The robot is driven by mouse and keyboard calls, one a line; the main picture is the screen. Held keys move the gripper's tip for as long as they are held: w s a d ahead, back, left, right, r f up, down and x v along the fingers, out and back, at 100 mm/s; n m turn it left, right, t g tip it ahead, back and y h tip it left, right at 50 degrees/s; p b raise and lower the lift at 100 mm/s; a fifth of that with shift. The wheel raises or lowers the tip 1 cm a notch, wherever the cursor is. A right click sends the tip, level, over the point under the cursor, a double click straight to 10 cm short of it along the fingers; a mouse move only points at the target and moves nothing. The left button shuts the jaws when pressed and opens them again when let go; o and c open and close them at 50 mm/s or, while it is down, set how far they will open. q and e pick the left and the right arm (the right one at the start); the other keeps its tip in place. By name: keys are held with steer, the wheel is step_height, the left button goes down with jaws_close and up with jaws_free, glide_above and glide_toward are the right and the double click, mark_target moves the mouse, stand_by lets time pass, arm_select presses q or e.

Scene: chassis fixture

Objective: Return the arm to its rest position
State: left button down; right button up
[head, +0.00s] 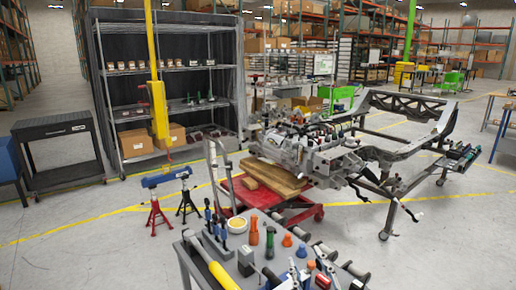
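The rest of the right arm is mostly out of the picture. My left gripper and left arm do not show.
The tool cart (190,262) carries a yellow-handled tool (222,274), an orange-topped bottle (254,230) and sockets. Beyond it stand a red lift table (240,190) with an engine (305,150) and a chassis frame (420,140).

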steer(key=s+d+f+m+g+h, duration=0.1)
steer(key=s+d+f+g, duration=0.15)
steer(key=f, duration=0.35)
steer(key=s+d+f+m+g+h, duration=0.2)
steer(key=s+d+f, duration=0.1)
steer(key=s+f, duration=0.15)
steer(key=s+d+f+g, duration=0.1)
steer(key=s+f+g, duration=0.2)
steer(key=s+f, duration=0.35)
steer(key=s+d+f+m+g, duration=0.1)
steer(key=s+f+g, duration=0.25)
steer(key=s, duration=0.55)
steer(key=s+d+f+g, duration=0.25)
steer(key=s+f, duration=0.25)
steer(key=s, duration=0.3)
step_height(320, 180, down, 27)
steer(key=s+a+g, duration=0.1)
steer(key=s+g, duration=0.1)
steer(key=s+d+f+g, duration=0.1)
steer(key=s+d+f, duration=0.2)
steer(key=s+f, duration=1.2)
steer(key=shift+s, duration=1.1)
